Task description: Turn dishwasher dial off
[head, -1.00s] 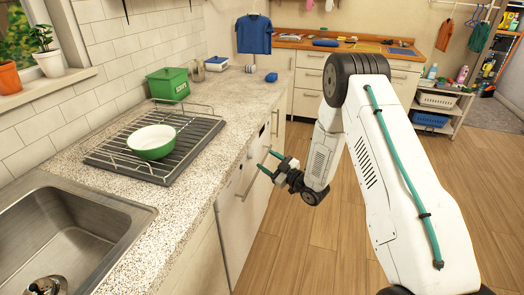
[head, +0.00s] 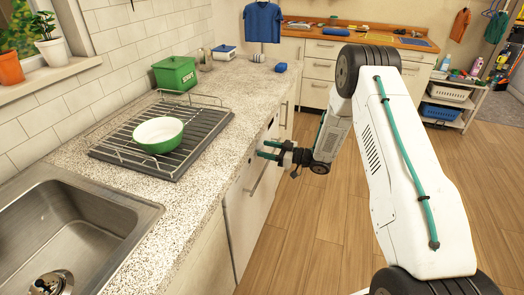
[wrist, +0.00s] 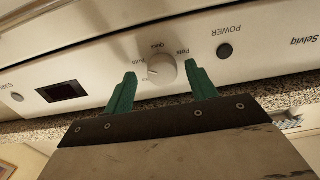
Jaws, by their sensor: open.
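The dishwasher (head: 248,205) is a white front under the counter, with a long handle. Its control panel (wrist: 110,80) fills the upper part of the wrist view and appears upside down. The round pale dial (wrist: 161,69) sits on this panel, with small printed labels around it. My gripper (wrist: 160,82) has two green fingers, open, one on each side of the dial, with a gap to it on both sides. In the head view my gripper (head: 267,149) is at the panel, just below the counter edge. I cannot tell how deep the fingertips reach.
A dark POWER button (wrist: 225,51) and a small black display (wrist: 62,92) flank the dial. The speckled counter (head: 215,140) overhangs near my gripper, with a drying rack (head: 180,165) and green bowl (head: 158,135) on it. The wooden floor (head: 310,230) is clear.

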